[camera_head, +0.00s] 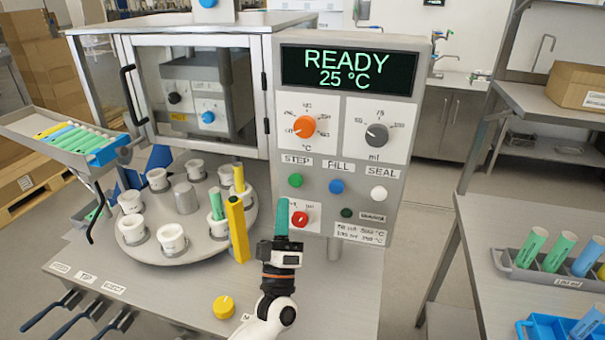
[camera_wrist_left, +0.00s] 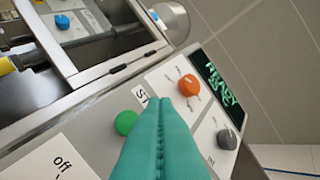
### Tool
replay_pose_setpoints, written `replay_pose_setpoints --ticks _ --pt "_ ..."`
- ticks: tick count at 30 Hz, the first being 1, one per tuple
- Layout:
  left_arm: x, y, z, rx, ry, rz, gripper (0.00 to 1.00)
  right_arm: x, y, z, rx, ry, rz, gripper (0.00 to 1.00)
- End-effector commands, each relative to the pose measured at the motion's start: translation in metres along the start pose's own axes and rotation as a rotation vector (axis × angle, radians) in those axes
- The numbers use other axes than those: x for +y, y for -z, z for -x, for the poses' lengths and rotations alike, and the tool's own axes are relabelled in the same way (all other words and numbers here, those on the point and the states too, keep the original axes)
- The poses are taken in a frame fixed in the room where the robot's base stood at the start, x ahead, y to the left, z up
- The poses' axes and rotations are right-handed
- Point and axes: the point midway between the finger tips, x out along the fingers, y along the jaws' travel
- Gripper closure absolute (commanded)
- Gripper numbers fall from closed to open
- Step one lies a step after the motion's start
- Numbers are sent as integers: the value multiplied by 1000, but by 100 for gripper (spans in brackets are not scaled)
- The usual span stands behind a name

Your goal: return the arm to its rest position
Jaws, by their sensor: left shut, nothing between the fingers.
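My left gripper (camera_head: 282,217) stands in front of the control panel (camera_head: 345,250) in the head view, with its teal fingers pointing up, near the red knob (camera_head: 299,218). In the left wrist view its fingers (camera_wrist_left: 163,110) are pressed together with nothing between them. The fingertips appear in front of the panel near the green STEP button (camera_wrist_left: 126,122) and the orange knob (camera_wrist_left: 189,87); I cannot tell if they touch the panel. The display (camera_head: 347,71) reads READY 25 °C. My right gripper is not in view.
A round turntable (camera_head: 187,243) with several white cups stands left of the gripper, with a yellow post (camera_head: 237,230) at its edge. A yellow knob (camera_head: 223,307) sits on the front bench. A tray of tubes (camera_head: 58,121) is at the left; a shelf with tubes (camera_head: 545,260) is at the right.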

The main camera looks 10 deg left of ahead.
Motion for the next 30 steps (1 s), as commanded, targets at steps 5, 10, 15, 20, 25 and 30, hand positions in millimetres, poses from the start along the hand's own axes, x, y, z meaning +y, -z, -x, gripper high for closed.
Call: replay_pose_setpoints --ticks 5,10,15,20,25,30 --pt "-5 21 19 183 -21 -50 100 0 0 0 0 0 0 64" --pt "-10 55 73 566 -72 -191 100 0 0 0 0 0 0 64" --pt "-2 64 150 972 -165 -370 100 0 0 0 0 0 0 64" --pt "10 39 230 1332 -298 -538 100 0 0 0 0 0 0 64" --pt "15 0 288 1588 -429 -647 100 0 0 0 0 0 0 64" --pt "13 -36 326 1759 -539 -711 100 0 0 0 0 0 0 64"
